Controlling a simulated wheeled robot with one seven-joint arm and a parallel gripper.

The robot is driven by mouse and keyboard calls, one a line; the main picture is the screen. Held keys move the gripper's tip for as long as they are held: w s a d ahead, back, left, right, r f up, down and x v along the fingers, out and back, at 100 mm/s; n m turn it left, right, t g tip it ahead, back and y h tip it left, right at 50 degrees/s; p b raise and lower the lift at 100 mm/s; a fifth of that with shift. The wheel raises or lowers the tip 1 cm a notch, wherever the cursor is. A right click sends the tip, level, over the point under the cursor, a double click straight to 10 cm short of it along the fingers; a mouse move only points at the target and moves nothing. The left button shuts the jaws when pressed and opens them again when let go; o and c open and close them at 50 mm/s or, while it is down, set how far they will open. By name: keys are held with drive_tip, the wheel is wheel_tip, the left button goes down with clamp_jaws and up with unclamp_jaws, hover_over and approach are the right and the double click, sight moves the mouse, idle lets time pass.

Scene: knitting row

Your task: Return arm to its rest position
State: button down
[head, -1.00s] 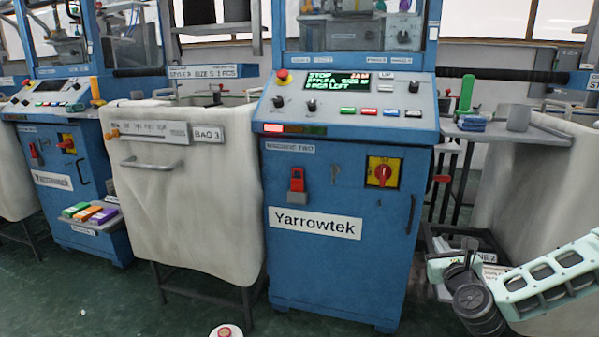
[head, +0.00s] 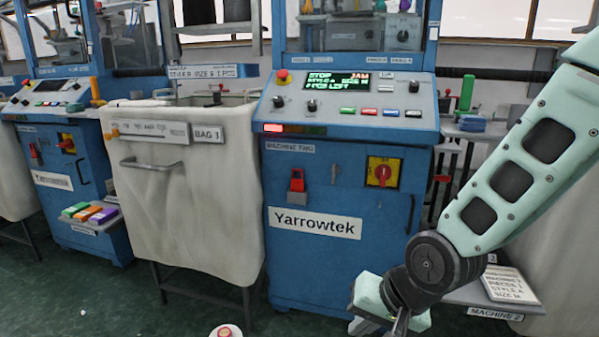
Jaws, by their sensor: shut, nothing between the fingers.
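My arm reaches in from the right edge, and its pale green link and black joint stand in front of the right part of the middle machine. My gripper (head: 396,321) is low at the bottom edge, partly cut off, and its fingertips are hard to make out. It is shut with nothing seen in it. It is in front of the lower right corner of the blue Yarrowtek machine (head: 335,258).
The machine's panel shows STOP and JAM on its display (head: 338,83), with a lit red lamp below. A low shelf (head: 460,291) with a printed card (head: 508,284) is at right. Green floor lies in front.

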drive_tip(key=s+d+r+n+g+h, duration=0.2)
drive_tip(key=s+r+n, duration=0.25)
drive_tip(key=s, duration=0.35)
drive_tip(key=s+d+r+n+g+h, duration=0.1)
drive_tip(key=s+d+r+n, duration=0.15)
drive_tip(key=s+n, duration=0.4)
wheel_tip(320, 180, up, 29)
drive_tip(key=s+m+p, duration=0.1)
drive_tip(key=s+p, duration=0.1)
drive_tip(key=p, duration=2.7)
drive_tip(key=shift+a+h, duration=0.3)
